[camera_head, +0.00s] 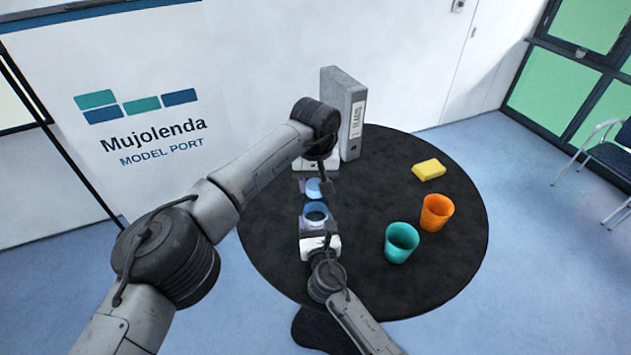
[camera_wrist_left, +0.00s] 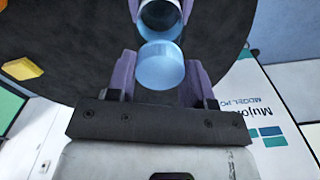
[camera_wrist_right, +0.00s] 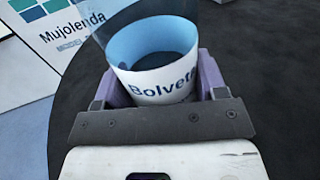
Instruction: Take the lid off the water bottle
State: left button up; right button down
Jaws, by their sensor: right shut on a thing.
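The water bottle (camera_head: 315,215) stands with its mouth uncovered, showing a blue interior. In the right wrist view its white band (camera_wrist_right: 160,88) reads "Bolveta". My right gripper (camera_head: 318,236) is shut around it; its purple fingers (camera_wrist_right: 160,82) hold both sides. The blue lid (camera_head: 314,188) is apart from the bottle, on its far side in the head view. In the left wrist view the lid (camera_wrist_left: 160,66) sits between the purple fingers of my left gripper (camera_wrist_left: 160,72), which appear to touch both its sides. My left gripper's fingertips (camera_head: 315,184) are partly hidden in the head view.
The round black table (camera_head: 370,280) bears a grey binder (camera_head: 345,105) at the back, a yellow sponge (camera_head: 428,169), an orange cup (camera_head: 436,212) and a teal cup (camera_head: 401,242) to the right of the bottle. The table's front right is clear.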

pick_arm(q)
jog(key=c, duration=0.4)
jog(key=shift+o, duration=0.2)
jog(key=n, duration=1.5)
jog(key=shift+r, duration=0.1)
jog(key=n, duration=0.3)
jog(key=shift+n, duration=0.4)
jog(key=n, duration=0.3)
jog(key=shift+n, duration=0.4)
jog(key=n, duration=0.7)
jog(key=shift+n, duration=0.3)
jog(key=n, duration=0.5)
jog(key=shift+n, duration=0.4)
jog(key=n, duration=0.5)
jog(key=shift+n, duration=0.4)
jog(key=n, duration=0.5)
jog(key=shift+n, duration=0.4)
jog(key=n, duration=0.6)
jog(key=shift+r, duration=0.1)
